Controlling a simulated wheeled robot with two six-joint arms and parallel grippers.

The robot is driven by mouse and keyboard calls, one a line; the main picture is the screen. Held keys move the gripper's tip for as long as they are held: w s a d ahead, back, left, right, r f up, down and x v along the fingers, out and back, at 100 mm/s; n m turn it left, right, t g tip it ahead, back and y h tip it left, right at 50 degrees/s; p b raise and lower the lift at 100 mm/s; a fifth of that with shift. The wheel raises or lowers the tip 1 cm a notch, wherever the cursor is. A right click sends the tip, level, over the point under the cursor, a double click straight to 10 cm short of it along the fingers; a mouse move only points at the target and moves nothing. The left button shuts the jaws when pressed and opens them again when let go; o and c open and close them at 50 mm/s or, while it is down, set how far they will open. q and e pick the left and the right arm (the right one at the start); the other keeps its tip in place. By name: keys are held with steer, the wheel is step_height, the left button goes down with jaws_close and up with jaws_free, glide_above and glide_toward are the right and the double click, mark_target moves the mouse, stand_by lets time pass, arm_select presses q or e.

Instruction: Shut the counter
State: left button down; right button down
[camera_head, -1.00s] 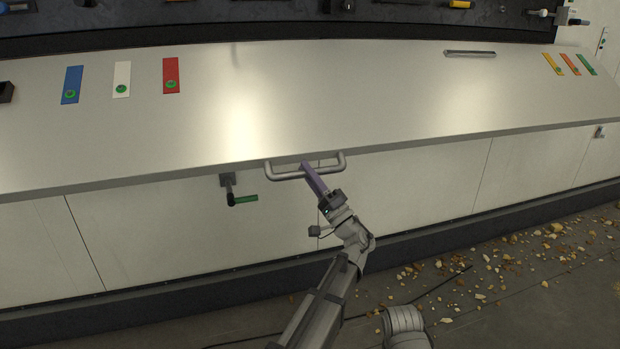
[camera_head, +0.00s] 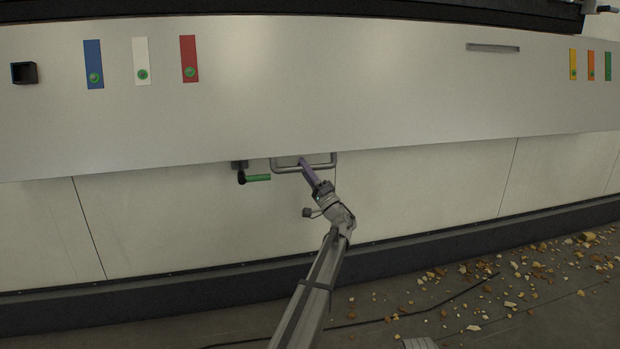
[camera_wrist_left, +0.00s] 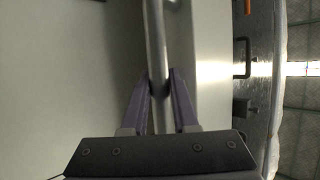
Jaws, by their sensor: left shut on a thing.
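The counter (camera_head: 330,90) is a wide pale metal panel across the head view. It now tilts steeply downward and faces me. A grey bar handle (camera_head: 325,163) sits at its lower edge, near the middle. My left gripper (camera_head: 301,162) is at this handle. In the left wrist view the purple fingers of my left gripper (camera_wrist_left: 161,88) are closed around the handle bar (camera_wrist_left: 155,40), one on each side. My right gripper is not in view.
A green-handled lever (camera_head: 257,178) sticks out of the wall just left of the handle. Blue, white and red strips (camera_head: 189,58) mark the panel's left part. Rubble (camera_head: 510,280) and a dark cable lie on the floor at the right.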

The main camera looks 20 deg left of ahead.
arm_select(q)
steer(key=w+a, duration=0.1)
steer(key=w, duration=0.1)
steer(key=w+a+f, duration=0.1)
steer(key=shift+w+a+f+b, duration=0.15)
steer(key=shift+w+a+b, duration=0.05)
steer(key=shift+w+b, duration=0.15)
steer(key=shift+w+a, duration=0.1)
steer(key=shift+w, duration=0.05)
steer(key=c, duration=0.7)
jaws_free()
steer(key=shift+f, duration=0.1)
steer(key=s+d+f+b, duration=0.1)
steer(key=s+d, duration=0.1)
steer(key=d, duration=0.2)
steer(key=s+d+f+b, duration=0.1)
steer(key=s+d, duration=0.2)
steer(key=d, duration=0.2)
steer(key=s+d+f+b, duration=0.1)
steer(key=s+d, duration=0.1)
steer(key=d, duration=0.3)
steer(key=shift+s, duration=0.2)
